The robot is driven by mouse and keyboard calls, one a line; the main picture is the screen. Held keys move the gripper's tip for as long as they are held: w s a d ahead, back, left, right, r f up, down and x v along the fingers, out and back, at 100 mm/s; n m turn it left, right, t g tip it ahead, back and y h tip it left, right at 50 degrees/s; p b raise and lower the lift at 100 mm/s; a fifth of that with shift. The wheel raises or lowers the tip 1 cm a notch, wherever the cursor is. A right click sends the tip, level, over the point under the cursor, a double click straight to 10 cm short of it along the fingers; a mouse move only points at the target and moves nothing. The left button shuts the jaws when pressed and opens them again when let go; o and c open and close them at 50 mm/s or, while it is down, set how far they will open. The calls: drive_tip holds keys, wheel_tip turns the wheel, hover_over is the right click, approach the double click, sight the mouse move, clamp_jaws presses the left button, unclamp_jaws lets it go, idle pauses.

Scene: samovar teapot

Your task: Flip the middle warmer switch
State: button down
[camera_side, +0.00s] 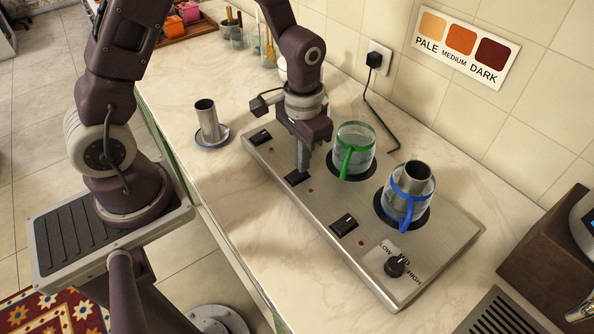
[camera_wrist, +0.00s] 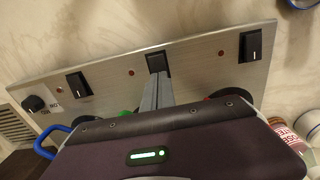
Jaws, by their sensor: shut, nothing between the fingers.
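The warmer (camera_side: 400,262) is a long metal plate with three black rocker switches along its front edge. The middle switch (camera_side: 297,178) is directly below my gripper (camera_side: 302,170), and it also shows in the wrist view (camera_wrist: 157,61). My gripper is shut and empty, pointing down. Its fingertips (camera_wrist: 156,82) are at the edge of the middle switch; I cannot tell whether they touch it. The other switches are at the far left end (camera_side: 260,137) and toward the right (camera_side: 344,224). Which way the middle switch is tipped is unclear.
A glass pot with a green handle (camera_side: 355,148) and one with a blue handle (camera_side: 406,195) stand on the warmer behind the switches. A black knob (camera_side: 395,266) is at the near right corner. A metal cup (camera_side: 207,120) stands on the counter to the left.

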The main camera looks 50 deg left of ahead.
drive_tip(key=shift+f, duration=0.4)
drive_tip(key=shift+r, duration=3.5)
drive_tip(key=s+r+t, duration=0.5)
drive_tip(key=s+r, duration=1.1)
drive_tip(key=shift+a+t, duration=0.3)
drive_tip(key=shift+a, duration=0.15)
